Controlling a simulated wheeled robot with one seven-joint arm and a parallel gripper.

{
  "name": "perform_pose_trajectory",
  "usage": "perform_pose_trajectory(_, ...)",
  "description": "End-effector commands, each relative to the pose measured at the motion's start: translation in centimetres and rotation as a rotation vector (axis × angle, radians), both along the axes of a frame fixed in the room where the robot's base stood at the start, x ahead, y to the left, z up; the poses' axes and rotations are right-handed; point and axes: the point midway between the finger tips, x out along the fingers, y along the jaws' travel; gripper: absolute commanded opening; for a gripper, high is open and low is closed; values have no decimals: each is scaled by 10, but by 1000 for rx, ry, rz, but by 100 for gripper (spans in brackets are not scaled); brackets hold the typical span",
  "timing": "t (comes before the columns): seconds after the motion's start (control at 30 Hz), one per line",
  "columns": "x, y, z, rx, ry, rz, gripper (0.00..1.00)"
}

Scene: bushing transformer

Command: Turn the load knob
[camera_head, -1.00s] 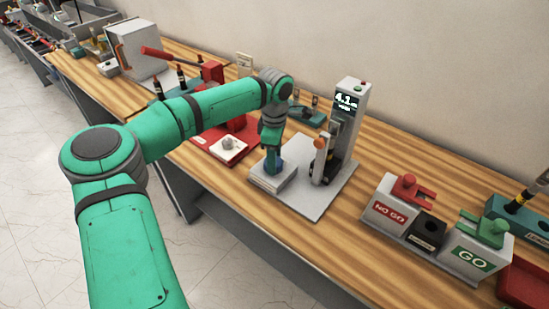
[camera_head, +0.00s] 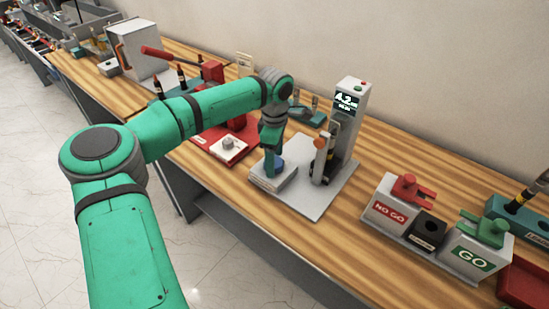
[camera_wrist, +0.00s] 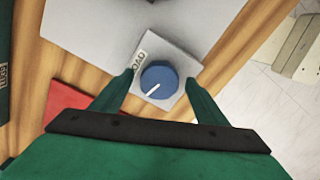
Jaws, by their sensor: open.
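The load knob (camera_wrist: 159,81) is a blue round dial with a white pointer line, set on a light grey block (camera_wrist: 181,46) with a partly covered label in the wrist view. My gripper (camera_wrist: 160,85) is open, its two green fingers on either side of the knob with a visible gap to each. In the head view the knob (camera_head: 279,163) shows just beside my gripper (camera_head: 270,160), which points down over the grey block (camera_head: 273,180). The display (camera_head: 347,101) on the grey tester column seems to read 4.2, with small blurred text below.
A red fixture (camera_head: 222,148) stands to the left.

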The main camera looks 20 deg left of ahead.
Motion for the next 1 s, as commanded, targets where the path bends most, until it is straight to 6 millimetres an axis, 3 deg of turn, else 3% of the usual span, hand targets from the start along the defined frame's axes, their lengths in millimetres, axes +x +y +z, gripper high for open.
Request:
perform_pose_trajectory(0.17,0,1,9,1,-2,1,68)
perform_pose_trajectory(0.7,0,1,97,1,-2,1,68)
perform_pose_trajectory(1.0,-1,0,108,0,0,0,68)
